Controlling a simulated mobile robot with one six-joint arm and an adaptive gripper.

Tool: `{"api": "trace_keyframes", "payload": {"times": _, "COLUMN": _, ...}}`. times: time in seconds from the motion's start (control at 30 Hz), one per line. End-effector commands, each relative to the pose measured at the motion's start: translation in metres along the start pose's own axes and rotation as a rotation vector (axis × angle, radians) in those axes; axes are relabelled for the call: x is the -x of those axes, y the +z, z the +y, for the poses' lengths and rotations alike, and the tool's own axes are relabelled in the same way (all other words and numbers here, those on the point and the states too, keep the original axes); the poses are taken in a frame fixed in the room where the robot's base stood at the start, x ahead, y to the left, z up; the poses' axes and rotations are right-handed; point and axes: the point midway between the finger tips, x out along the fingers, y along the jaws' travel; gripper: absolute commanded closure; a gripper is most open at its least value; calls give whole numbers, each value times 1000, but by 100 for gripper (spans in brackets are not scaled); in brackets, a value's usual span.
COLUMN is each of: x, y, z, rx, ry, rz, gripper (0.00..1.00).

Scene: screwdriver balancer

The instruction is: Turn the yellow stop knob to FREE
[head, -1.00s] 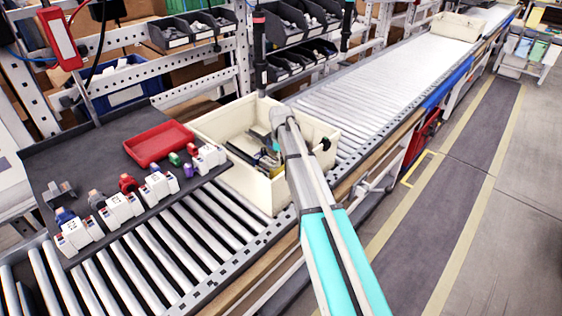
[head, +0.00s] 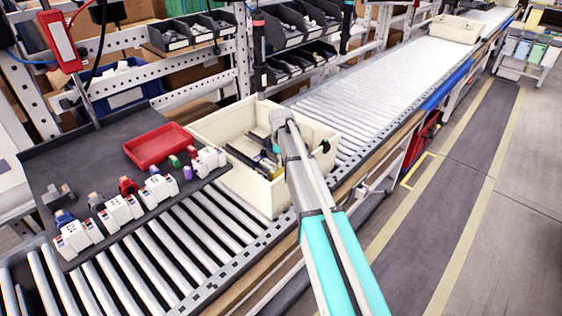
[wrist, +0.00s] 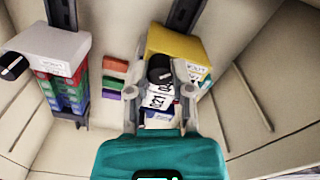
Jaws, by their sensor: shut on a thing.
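In the wrist view a yellow-topped block (wrist: 182,44) stands on a dark rail inside the cream bin. Its black round knob (wrist: 160,68) is between the fingers of my gripper (wrist: 157,84). My gripper is shut on this knob, with a finger on each side. White labels with black print show beside and below the knob, but I cannot read its setting. A grey-topped block (wrist: 48,48) with its own black knob (wrist: 13,66) and coloured sides is at the left.
The cream bin (head: 209,127) sits on the roller conveyor, its walls close around my gripper. Small coloured blocks (wrist: 113,82) lie between the two stops. A dark tray (head: 85,150) with a red dish (head: 158,146) and several white parts is at the left.

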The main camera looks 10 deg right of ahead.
Motion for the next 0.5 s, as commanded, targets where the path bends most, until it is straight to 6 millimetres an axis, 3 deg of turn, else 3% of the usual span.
{"api": "trace_keyframes", "payload": {"times": 0.5, "x": 0, "y": 0, "z": 1, "rx": -257, "ry": 2, "rz": -1, "gripper": 100}}
